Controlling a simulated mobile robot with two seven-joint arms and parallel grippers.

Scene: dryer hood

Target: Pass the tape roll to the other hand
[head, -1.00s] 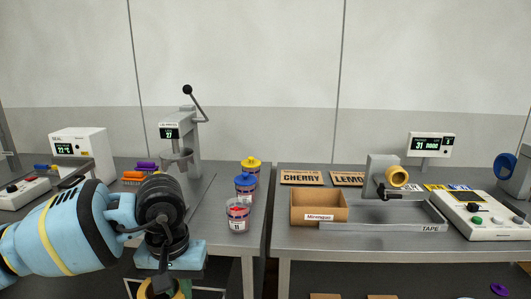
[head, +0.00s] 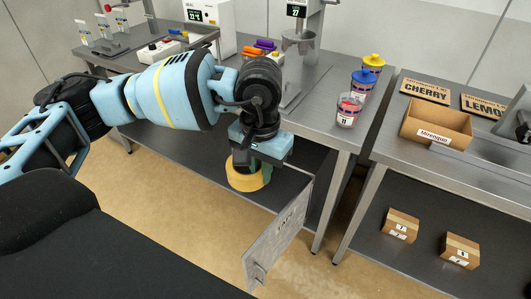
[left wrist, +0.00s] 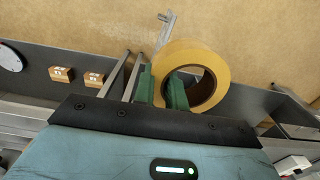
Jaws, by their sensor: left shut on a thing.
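The yellow tape roll (head: 248,182) hangs below my left gripper (head: 244,158) in the head view, in front of the left table and lower than its top. In the left wrist view, the green fingers of my left gripper (left wrist: 161,90) are shut on the rim of the tape roll (left wrist: 190,50), one finger inside its hole and one outside. The roll is clear of any surface. My right gripper is not in view.
A grey panel (head: 278,236) stands below and right of the roll. The left table (head: 318,125) carries paint-like jars near its right end. A cardboard box (head: 437,125) sits on the right table; two small boxes (head: 400,225) lie on its lower shelf. Open floor lies in front.

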